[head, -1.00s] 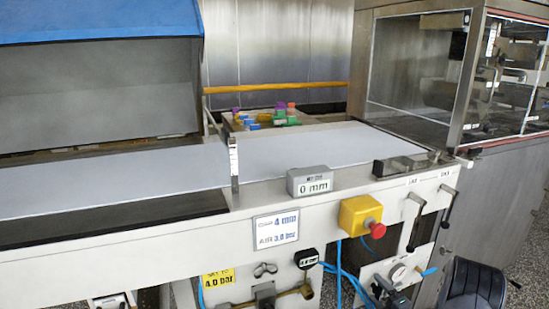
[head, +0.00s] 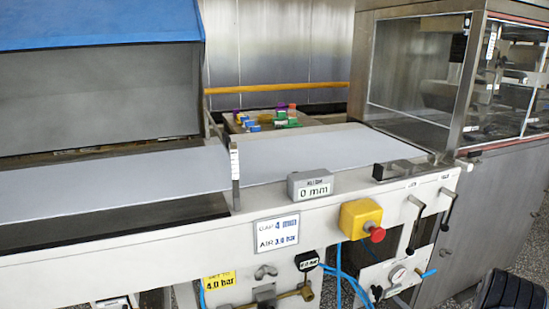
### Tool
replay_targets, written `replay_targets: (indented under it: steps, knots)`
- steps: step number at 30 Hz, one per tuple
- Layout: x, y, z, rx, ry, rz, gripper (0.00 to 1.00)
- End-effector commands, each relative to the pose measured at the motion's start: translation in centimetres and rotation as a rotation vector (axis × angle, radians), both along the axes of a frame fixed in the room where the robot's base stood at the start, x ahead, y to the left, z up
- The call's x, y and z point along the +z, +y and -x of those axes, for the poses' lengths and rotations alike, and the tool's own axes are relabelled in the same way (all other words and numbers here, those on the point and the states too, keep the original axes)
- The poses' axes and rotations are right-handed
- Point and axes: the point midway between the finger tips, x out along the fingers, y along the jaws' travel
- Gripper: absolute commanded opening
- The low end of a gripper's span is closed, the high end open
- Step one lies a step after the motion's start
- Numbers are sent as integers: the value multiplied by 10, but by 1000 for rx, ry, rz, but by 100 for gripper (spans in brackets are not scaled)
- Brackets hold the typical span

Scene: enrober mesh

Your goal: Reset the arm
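A dark ribbed part, seemingly of my own arm (head: 508,291), shows at the bottom right corner. It stands apart from the machine in the picture, and most of it is cut off by the frame edge. My gripper's fingers do not show, so what they hold cannot be seen.
The machine's white belt (head: 300,154) runs across, with a grey 0 mm display (head: 310,186), a yellow box with red button (head: 361,217) and two levers (head: 446,208) on its front. A glass-sided cabinet (head: 415,65) stands right. Blue hoses (head: 340,275) hang below. Floor shows at the right edge.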

Motion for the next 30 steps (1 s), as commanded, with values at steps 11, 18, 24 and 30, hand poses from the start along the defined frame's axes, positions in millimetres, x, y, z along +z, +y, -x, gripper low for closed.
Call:
replay_targets:
  steps: [11,18,24,30]
  knots:
    - [-1,8,-20,5,-3,4,76]
    - [-1,25,-65,5,-3,3,76]
    - [-1,29,-81,0,-33,88,76]
    - [-1,29,-80,0,-92,251,76]
